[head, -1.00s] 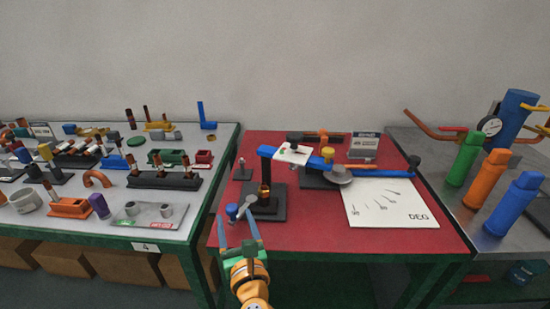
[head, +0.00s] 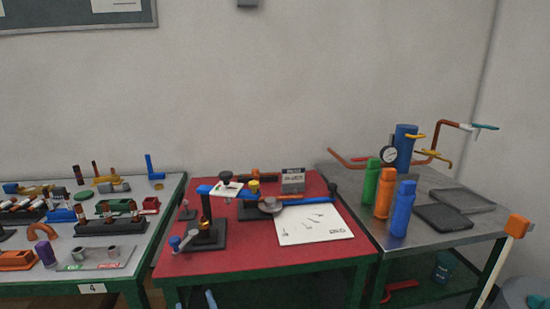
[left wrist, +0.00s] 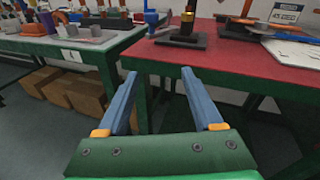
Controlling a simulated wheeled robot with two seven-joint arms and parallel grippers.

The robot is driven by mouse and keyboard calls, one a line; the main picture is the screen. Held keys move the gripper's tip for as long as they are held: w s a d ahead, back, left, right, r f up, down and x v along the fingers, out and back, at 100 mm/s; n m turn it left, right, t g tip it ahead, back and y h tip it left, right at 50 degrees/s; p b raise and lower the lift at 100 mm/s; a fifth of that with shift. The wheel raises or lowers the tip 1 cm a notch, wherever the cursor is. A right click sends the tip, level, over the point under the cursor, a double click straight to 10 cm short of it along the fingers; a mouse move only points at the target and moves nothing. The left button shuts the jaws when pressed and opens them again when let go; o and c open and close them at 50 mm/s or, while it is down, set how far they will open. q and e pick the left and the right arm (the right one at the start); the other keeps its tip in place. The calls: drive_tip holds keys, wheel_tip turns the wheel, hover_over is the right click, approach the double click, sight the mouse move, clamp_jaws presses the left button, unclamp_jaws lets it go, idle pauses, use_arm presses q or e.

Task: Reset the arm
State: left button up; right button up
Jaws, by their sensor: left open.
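My left gripper (left wrist: 170,100) is open and empty in the left wrist view. Its two blue fingers are spread in front of the red table (left wrist: 225,65) and its green leg. In the head view only the tips of the left gripper (head: 210,300) show at the bottom edge, in front of the red table (head: 240,258) and apart from it. On that table stands a device with a blue beam (head: 295,200) on a black base (head: 205,236). My right gripper is not in view.
A light table (head: 150,215) with many small parts stands at the left. A metal table (head: 440,243) at the right bears green, orange and blue cylinders (head: 403,208) and a gauge (head: 388,154). Cardboard boxes (left wrist: 95,98) sit under the left table. A white DEG sheet (head: 312,226) lies on the red table.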

use_arm(q)
drive_tip(key=s+d+f+n+g+h+p, duration=0.1)
drive_tip(key=s+f+n+g+h+p, duration=0.25)
drive_tip(key=f, duration=0.75)
drive_tip(key=s+f+n+g+h, duration=0.25)
drive_tip(key=s+f+n, duration=0.3)
drive_tip(key=f, duration=0.65)
drive_tip(key=s+a+f+n+g+p, duration=0.1)
drive_tip(key=s+f+n+g, duration=0.1)
drive_tip(key=s+n, duration=0.4)
drive_tip(key=s+a+f+n+g+h+p, duration=0.1)
drive_tip(key=s+f+n+g, duration=0.2)
drive_tip(key=s, duration=1)
drive_tip(key=s+a+f+n+g+p, duration=0.1)
drive_tip(key=s+f+n+g, duration=0.2)
drive_tip(key=s+n, duration=0.6)
wheel_tip(320, 180, down, 3)
drive_tip(key=shift+s+a+r, duration=0.1)
drive_tip(key=shift+s+a, duration=0.1)
drive_tip(key=shift+s, duration=0.55)
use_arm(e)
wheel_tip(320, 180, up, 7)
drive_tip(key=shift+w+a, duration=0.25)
